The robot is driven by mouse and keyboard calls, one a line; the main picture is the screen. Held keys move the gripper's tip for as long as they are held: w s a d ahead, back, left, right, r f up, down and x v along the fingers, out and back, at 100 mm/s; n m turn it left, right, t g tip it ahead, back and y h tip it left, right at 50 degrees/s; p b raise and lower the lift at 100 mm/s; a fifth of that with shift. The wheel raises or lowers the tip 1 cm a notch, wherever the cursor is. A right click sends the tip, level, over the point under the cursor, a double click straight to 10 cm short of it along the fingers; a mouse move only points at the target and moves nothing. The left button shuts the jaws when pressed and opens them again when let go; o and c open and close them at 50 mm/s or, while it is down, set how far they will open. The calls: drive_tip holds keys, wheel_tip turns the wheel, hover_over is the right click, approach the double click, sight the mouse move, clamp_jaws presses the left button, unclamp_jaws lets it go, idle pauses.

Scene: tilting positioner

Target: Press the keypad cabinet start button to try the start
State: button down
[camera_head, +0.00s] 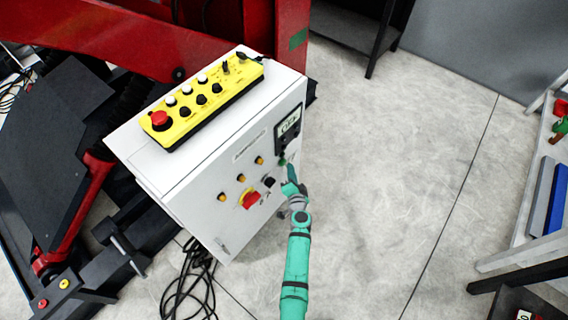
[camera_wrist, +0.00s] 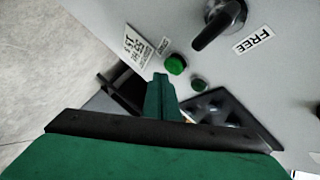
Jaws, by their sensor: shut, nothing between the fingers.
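The keypad cabinet (camera_head: 215,165) is a white box with a sloping front in the head view. A black keypad with a small display (camera_head: 288,127) sits at the upper right of its front; part of it shows in the wrist view (camera_wrist: 235,112). A raised round green button (camera_wrist: 175,64) and a smaller green round piece (camera_wrist: 198,85) show in the wrist view. My green gripper (camera_wrist: 160,80) is shut and empty, its tips just below and left of the larger green button in the picture. Whether they touch it I cannot tell. In the head view my gripper (camera_head: 289,168) is at the cabinet front, below the keypad.
A black selector handle (camera_wrist: 220,24) stands out near a FREE label (camera_wrist: 252,40). A yellow button pendant (camera_head: 205,100) lies on top. Floor right of the cabinet is clear.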

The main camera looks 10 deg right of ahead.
drive_tip(key=shift+w, duration=0.1)
drive_tip(key=shift+w+a, duration=0.25)
drive_tip(key=shift+a, duration=0.05)
drive_tip(key=shift+w+a, duration=0.25)
drive_tip(key=shift+w, duration=0.15)
idle(1.0)
drive_tip(key=shift+s, duration=0.1)
drive_tip(key=shift+s+d, duration=0.55)
drive_tip(key=shift+s, duration=0.1)
drive_tip(key=shift+s+d, duration=0.8)
drive_tip(key=shift+s, duration=0.2)
drive_tip(key=shift+s+d, duration=0.75)
drive_tip(key=shift+s, duration=0.2)
drive_tip(key=shift+s, duration=0.1)
